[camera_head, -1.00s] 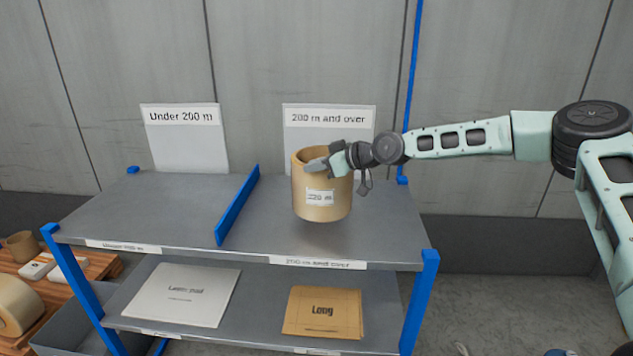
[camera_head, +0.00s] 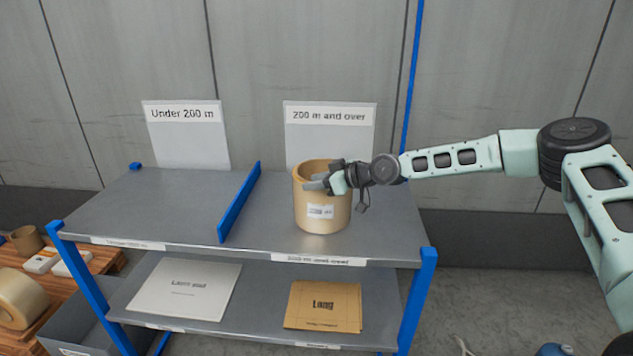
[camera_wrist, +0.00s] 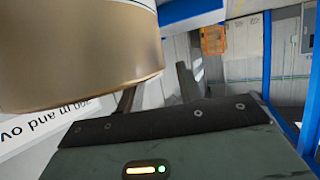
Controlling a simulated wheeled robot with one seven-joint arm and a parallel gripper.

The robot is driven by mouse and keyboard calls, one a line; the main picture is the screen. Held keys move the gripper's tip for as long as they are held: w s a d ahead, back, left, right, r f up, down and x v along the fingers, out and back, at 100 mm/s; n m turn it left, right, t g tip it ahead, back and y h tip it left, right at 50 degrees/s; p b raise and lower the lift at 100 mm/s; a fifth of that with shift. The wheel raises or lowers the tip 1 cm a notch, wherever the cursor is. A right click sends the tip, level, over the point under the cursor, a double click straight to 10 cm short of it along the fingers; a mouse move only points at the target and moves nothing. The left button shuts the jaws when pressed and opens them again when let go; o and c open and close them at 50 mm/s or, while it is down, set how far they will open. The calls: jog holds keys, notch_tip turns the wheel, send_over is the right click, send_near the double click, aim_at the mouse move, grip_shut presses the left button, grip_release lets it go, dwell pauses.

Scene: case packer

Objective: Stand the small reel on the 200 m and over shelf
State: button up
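The small reel (camera_head: 322,215) is a tan hollow cylinder with a white label. It stands upright on the 200 m and over side of the upper shelf (camera_head: 385,225), with no visible gap beneath it. In the wrist view the reel (camera_wrist: 75,60) fills the upper left. My gripper (camera_head: 318,181) comes in from the right at the reel's rim. Its fingers look spread, one partly hidden behind the reel's wall and one beside it with a gap. The 200 m and over sign (camera_head: 330,117) stands behind the reel.
A blue divider (camera_head: 240,202) separates this side from the empty Under 200 m side (camera_head: 160,205). A pad (camera_head: 182,289) and a brown Long packet (camera_head: 322,304) lie on the lower shelf. A wooden table (camera_head: 65,270) with other items is at the left.

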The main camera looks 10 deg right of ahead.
jog(key=b+v, duration=0.5)
jog(key=v, duration=0.7)
jog(key=s+a+f+n+g+h, duration=0.15)
jog(key=s+a+f+g, duration=0.25)
jog(key=s+a, duration=0.5)
jog(key=s+a+f+n+g+h, duration=0.1)
jog(key=s+a+f+g+h, duration=0.35)
jog(key=s, duration=0.65)
jog(key=s+d+r+m+h, duration=0.1)
jog(key=s+r+m, duration=0.1)
jog(key=s, duration=0.9)
jog(key=s+d+r+m+h, duration=0.1)
jog(key=s+r+m+h, duration=0.1)
jog(key=s, duration=1)
notch_tip(320, 180, up, 3)
jog(key=shift+f+m+h, duration=0.2)
jog(key=shift+m+h, duration=0.1)
jog(key=shift+m, duration=0.25)
jog(key=shift+s+d, duration=0.1)
